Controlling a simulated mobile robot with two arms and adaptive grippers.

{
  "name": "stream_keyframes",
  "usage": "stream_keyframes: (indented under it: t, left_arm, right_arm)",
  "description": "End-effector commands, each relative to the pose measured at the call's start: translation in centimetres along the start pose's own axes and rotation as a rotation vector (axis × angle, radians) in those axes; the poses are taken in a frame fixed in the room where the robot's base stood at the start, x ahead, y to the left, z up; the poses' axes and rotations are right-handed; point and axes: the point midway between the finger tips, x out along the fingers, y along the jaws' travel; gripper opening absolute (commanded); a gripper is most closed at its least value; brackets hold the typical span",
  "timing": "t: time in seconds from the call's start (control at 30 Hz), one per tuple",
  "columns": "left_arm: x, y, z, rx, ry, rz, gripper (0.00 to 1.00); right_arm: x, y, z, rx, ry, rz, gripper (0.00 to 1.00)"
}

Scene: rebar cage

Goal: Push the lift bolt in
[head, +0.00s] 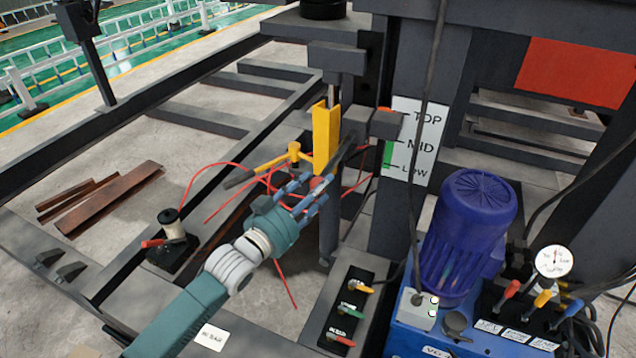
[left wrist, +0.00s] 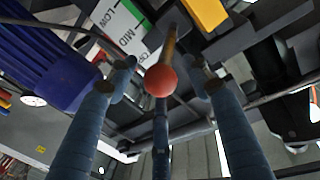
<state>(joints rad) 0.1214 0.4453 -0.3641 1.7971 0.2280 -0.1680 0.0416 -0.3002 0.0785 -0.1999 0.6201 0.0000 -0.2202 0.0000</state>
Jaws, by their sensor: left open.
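A red ball knob on a short brass-coloured rod, which looks like the lift bolt (left wrist: 161,81), is in the middle of the left wrist view. Its rod runs up toward a dark block. In the head view the red knob (head: 316,182) shows small below the yellow bracket (head: 326,140), partly hidden by my fingers. My left gripper (head: 312,190) is open around the front of the knob. In the left wrist view its blue fingers (left wrist: 160,85) stand apart on either side and below the knob, with gaps at the sides. My right gripper is out of view.
A TOP/MID/LOW scale (head: 416,140) stands behind the bracket. A yellow lever (head: 270,160) and red hoses lie left of it. A blue motor (head: 468,235), a gauge (head: 553,262) and several coloured levers are at the right. Dark frame beams surround the spot.

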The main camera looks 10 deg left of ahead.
Motion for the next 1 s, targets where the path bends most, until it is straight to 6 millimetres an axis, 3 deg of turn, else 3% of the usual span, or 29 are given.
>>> stream_keyframes:
  t: [0.13, 0.43, 0.7, 0.87, 1.0]
  left_arm:
    - [1.1, 0.0, 0.0, 0.0, -0.001, 0.0, 0.5]
    - [1.2, 0.0, 0.0, 0.0, 0.0, 0.0, 0.5]
    - [1.2, 0.0, 0.0, 0.001, -0.001, 0.0, 0.0]
    - [1.5, 0.0, 0.1, 0.001, 0.0, 0.0, 0.0]
    - [3.5, -0.4, 0.4, 0.0, 0.002, 0.0, 0.0]
  right_arm:
    - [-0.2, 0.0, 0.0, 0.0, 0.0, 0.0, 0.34]
    - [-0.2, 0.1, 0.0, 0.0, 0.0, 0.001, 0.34]
    - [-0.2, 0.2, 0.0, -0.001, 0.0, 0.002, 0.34]
    - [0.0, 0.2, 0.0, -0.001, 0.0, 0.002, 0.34]
    - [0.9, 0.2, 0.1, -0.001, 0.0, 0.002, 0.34]
